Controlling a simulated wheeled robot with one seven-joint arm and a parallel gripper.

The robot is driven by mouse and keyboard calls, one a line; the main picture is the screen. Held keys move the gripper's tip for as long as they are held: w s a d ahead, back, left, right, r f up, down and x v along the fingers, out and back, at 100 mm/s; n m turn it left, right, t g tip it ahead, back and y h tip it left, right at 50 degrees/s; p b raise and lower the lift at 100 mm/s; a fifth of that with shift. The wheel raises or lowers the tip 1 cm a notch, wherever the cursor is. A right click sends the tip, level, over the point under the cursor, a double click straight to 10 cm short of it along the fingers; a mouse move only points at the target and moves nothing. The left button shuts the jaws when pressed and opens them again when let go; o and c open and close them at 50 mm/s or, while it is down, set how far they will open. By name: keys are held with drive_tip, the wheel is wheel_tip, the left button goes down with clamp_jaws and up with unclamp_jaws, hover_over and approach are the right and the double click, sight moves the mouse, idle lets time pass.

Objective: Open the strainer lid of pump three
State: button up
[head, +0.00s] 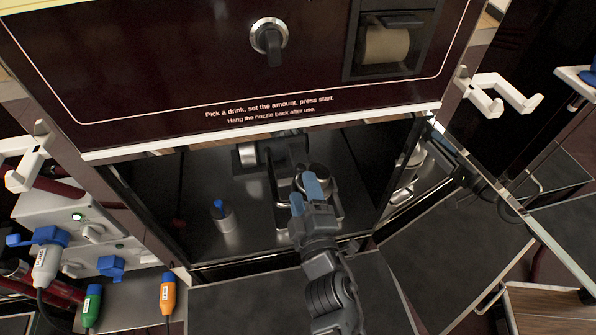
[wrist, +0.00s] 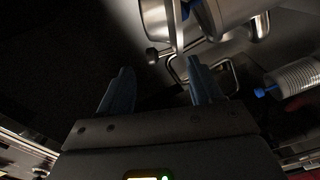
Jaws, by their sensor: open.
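In the head view, pump three appears to be the metal and dark-grey unit (head: 248,156) inside the open lower bay. A round shiny metal part (head: 318,172), apparently its strainer top, lies just beyond my gripper (head: 306,190) and is partly hidden by it. In the wrist view, my gripper (wrist: 160,84) is open, with two blue fingers apart and nothing between them. A metal cylinder with a bar across it (wrist: 222,14) is ahead, at the upper right. A bent metal loop (wrist: 237,76) shows beside the right finger. I cannot tell whether the lid is latched.
A small metal canister with a blue top (head: 222,217) stands on the bay floor to the left. The dark cabinet front (head: 150,70) overhangs the bay. Blue, green (head: 91,305) and orange (head: 167,293) connectors are at left. Bay floor is bare around the canister.

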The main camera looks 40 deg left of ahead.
sight(299, 173)
drive_tip(key=b+x, duration=0.2)
drive_tip(key=x, duration=0.5)
drive_tip(key=shift+w+a, duration=0.2)
drive_tip(key=shift+w, duration=0.05)
clamp_jaws()
idle(0.4)
